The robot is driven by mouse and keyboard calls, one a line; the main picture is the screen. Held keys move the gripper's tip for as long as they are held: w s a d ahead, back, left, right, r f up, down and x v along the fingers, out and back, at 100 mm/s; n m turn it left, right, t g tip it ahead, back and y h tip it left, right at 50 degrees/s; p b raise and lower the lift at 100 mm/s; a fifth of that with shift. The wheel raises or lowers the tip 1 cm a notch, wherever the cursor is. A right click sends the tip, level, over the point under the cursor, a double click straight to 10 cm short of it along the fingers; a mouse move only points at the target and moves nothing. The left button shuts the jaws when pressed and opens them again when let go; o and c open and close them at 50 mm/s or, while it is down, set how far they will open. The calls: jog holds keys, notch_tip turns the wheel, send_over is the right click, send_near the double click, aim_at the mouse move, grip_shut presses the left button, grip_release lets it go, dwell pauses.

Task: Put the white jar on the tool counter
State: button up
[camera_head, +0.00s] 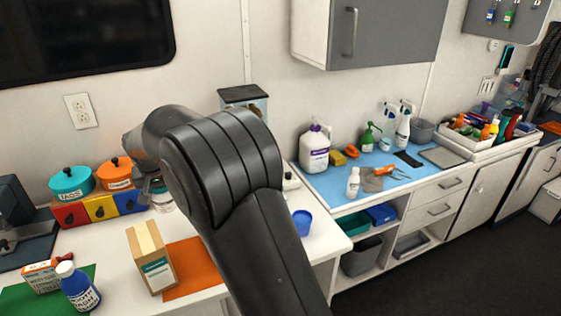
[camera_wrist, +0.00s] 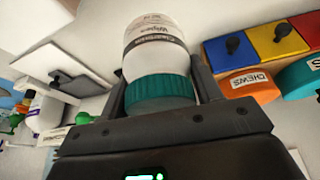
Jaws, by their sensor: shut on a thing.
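The white jar (camera_wrist: 152,52) has a teal lid (camera_wrist: 160,92) and a printed label. In the wrist view my gripper (camera_wrist: 160,85) is shut on it, with a dark finger on either side of the lid. In the head view the gripper (camera_head: 150,180) is mostly hidden behind my arm, and only a small part of the jar (camera_head: 164,201) shows, by the colored drawers on the near counter (camera_head: 120,238). I cannot tell whether the jar touches that counter. The counter with tools (camera_head: 335,202) stands to the right, topped with a blue mat.
Teal (camera_head: 71,183) and orange (camera_head: 115,172) lidded pots stand on the colored drawers. A cardboard box (camera_head: 152,257), blue bottle (camera_head: 78,287) and blue cup (camera_head: 302,222) stand nearby.

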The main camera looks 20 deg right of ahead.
aim_at(353, 183)
jog(key=r, duration=1.1)
jog(key=shift+w+d+r, duration=0.1)
jog(key=shift+d+r, duration=0.1)
jog(key=w+d+m+h, duration=0.1)
jog(key=w+d, duration=0.3)
jog(key=d, duration=1.1)
jog(key=w+d+m, duration=0.2)
jog(key=w+d, duration=0.1)
jog(key=d, duration=1.1)
jog(key=s+d+m+h, duration=0.1)
jog(key=s+d, duration=0.2)
jog(key=d, duration=1.2)
jog(key=s+d+m, duration=0.1)
jog(key=s+d, duration=0.2)
jog(key=d, duration=1.2)
jog(key=shift+g, duration=0.3)
notch_tip(353, 183, down, 30)
jog(key=shift+s+r, duration=0.1)
jog(key=shift+s, duration=0.05)
jog(key=o, duration=0.8)
